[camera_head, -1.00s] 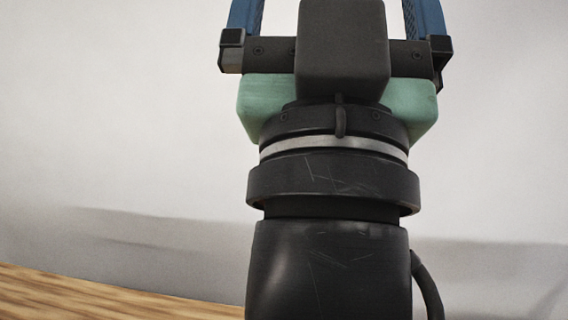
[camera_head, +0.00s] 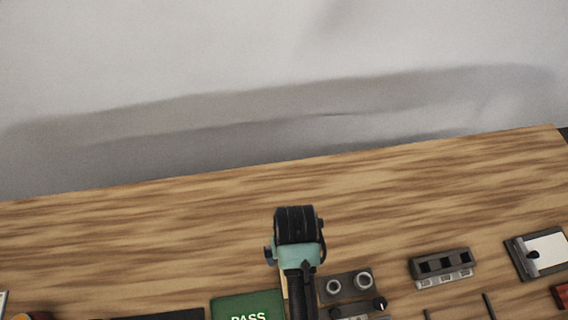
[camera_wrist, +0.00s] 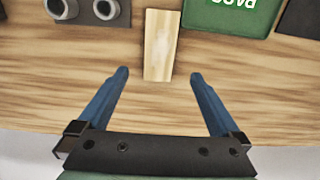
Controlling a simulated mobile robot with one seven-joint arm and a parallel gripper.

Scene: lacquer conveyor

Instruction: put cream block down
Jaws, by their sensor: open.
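The cream block (camera_wrist: 160,45), a pale wood-grained bar, shows in the wrist view on the wooden table (camera_wrist: 60,100). Its near end lies about level with the fingertips, centred between them. My gripper (camera_wrist: 158,76) is open, its two blue fingers apart, with clear gaps to the block on both sides. In the head view my teal gripper body (camera_head: 300,256) is over the table (camera_head: 150,230); its fingers are hidden. Only a thin pale sliver shows beside it there, perhaps the block.
A green PASS pad (camera_head: 240,304) lies left of my gripper, with a dark flat panel (camera_head: 155,314) beyond it. A two-ring fixture (camera_head: 348,284), a slotted grey block (camera_head: 442,265) and a clipboard-like plate (camera_head: 540,254) stand to the right. The table's back strip is clear.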

